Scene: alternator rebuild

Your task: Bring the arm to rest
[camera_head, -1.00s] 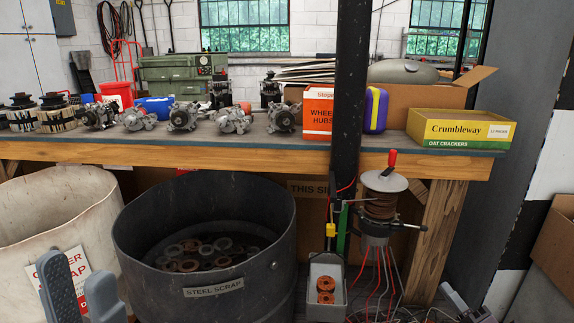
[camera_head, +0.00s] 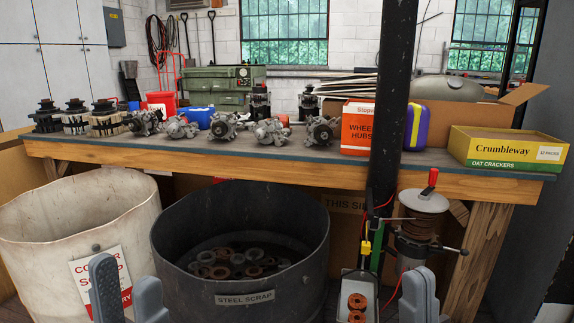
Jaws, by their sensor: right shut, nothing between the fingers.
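My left gripper (camera_head: 127,292) shows at the bottom left with its two grey fingers apart and nothing between them. It is in front of the white copper scrap bin (camera_head: 70,212) and the dark steel scrap drum (camera_head: 175,245). My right gripper (camera_head: 420,292) shows at the bottom right with its grey fingers together and empty. It overlaps the lower part of the stand with the copper wire spool (camera_head: 424,222). The lower parts of both grippers are cut off by the picture's bottom edge.
A workbench (camera_head: 300,163) crosses the view, holding several alternators (camera_head: 223,126), an orange wheel hubs box (camera_head: 358,130) and a yellow cracker box (camera_head: 508,148). A black post (camera_head: 393,100) stands at the bench's front. A small tray (camera_head: 344,290) holds copper coils (camera_head: 357,303).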

